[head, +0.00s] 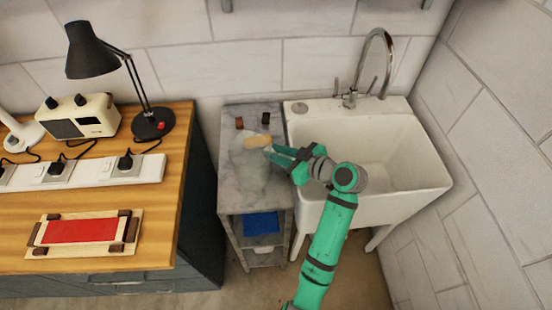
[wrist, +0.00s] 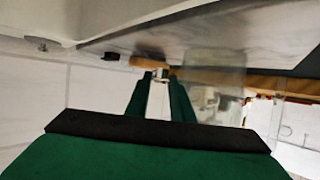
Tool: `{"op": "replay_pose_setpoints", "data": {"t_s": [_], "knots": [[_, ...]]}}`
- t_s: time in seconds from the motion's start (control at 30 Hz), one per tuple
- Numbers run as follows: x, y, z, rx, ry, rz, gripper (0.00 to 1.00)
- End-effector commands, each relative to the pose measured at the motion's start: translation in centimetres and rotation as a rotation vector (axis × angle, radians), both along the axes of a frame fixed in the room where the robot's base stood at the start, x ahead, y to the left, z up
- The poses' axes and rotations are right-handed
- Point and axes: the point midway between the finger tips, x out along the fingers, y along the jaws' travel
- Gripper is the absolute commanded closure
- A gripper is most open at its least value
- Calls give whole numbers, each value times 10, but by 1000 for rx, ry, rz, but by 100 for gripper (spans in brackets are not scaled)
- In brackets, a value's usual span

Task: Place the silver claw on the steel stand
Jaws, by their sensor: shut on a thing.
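My gripper (head: 270,151) is over the top of the grey steel stand (head: 228,190), beside the sink. In the wrist view, my gripper (wrist: 158,78) is shut on a narrow silvery piece (wrist: 158,98), which I take to be the silver claw. A short tan wooden piece (head: 258,141) shows at the fingertips; it also shows in the wrist view (wrist: 140,63). Whether it is part of the silver claw I cannot tell. The claw is mostly hidden by the fingers in the head view. Contact with the stand top is unclear.
A clear, glass-like cylinder (head: 250,165) stands close to the fingertips. Two small dark blocks, one brown (head: 239,122) and one black (head: 266,118), sit at the stand's back. A white sink (head: 400,165) is right; a wooden bench (head: 90,205) is left.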

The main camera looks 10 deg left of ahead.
Motion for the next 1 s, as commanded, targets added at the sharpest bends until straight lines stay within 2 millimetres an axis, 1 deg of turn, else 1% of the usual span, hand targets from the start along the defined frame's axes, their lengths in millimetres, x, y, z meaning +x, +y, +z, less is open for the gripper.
{"op": "replay_pose_setpoints", "data": {"t_s": [0.07,0.17,0.3,0.4,0.73,0.77,0.8,1.0], "knots": [[2,3,-1,1,0,0,100],[2,3,-7,1,2,-1,100],[2,3,-25,1,4,-1,100],[2,3,-35,1,2,-1,100],[2,2,-37,0,0,-1,100],[2,2,-37,0,0,-1,77],[2,3,-37,0,0,-1,71],[2,3,-37,0,0,0,71]]}}
